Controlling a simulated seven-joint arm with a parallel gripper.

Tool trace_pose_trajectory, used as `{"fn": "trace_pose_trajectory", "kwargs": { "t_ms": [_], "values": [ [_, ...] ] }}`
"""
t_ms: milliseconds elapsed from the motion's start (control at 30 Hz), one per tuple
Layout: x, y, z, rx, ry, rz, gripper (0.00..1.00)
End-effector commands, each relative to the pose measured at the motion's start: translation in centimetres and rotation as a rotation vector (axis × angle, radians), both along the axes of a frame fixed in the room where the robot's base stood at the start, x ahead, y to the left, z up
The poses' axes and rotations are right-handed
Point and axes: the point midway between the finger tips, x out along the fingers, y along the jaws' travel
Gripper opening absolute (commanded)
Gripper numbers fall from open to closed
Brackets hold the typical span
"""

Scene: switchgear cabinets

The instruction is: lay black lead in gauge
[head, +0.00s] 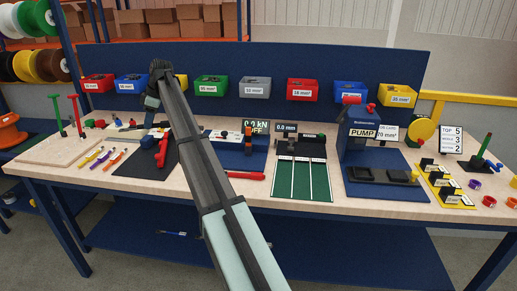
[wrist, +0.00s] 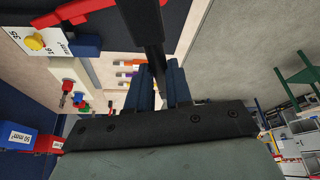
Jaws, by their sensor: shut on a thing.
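My gripper (wrist: 161,88) shows in the wrist view with its two dark blue fingers shut on a long black bar-like thing, which I take to be the black lead (wrist: 149,30). The lead runs up out of the picture from between the fingers; its ends are not clear. In the head view my gripper (head: 151,104) is small and partly hidden by my arm, above the left-middle of the bench. The gauge, with a "0.0 mm" display (head: 286,128), stands to the right of my gripper, behind a green striped mat. No lead can be made out in it.
A "0.0 kN OFF" device (head: 256,127) stands left of the gauge, and a blue pump unit (head: 363,133) to its right. A red-handled tool (head: 245,175) lies in front. Coloured bins line the back panel (head: 330,65). Small tools lie at the left of the bench.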

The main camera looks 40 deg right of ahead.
Motion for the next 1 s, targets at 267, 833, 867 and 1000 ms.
{"fn": "trace_pose_trajectory", "kwargs": {
  "t_ms": [267,833,867,1000],
  "values": [
    [6.4,-9.6,5.4,0.000,0.000,0.115,0.00],
    [5.2,-32.5,-3.4,0.001,0.000,-0.176,0.00],
    [5.0,-33.4,-3.8,0.001,0.000,-0.191,0.00],
    [3.9,-37.6,-5.9,0.000,-0.001,-0.257,0.00]
  ]
}}
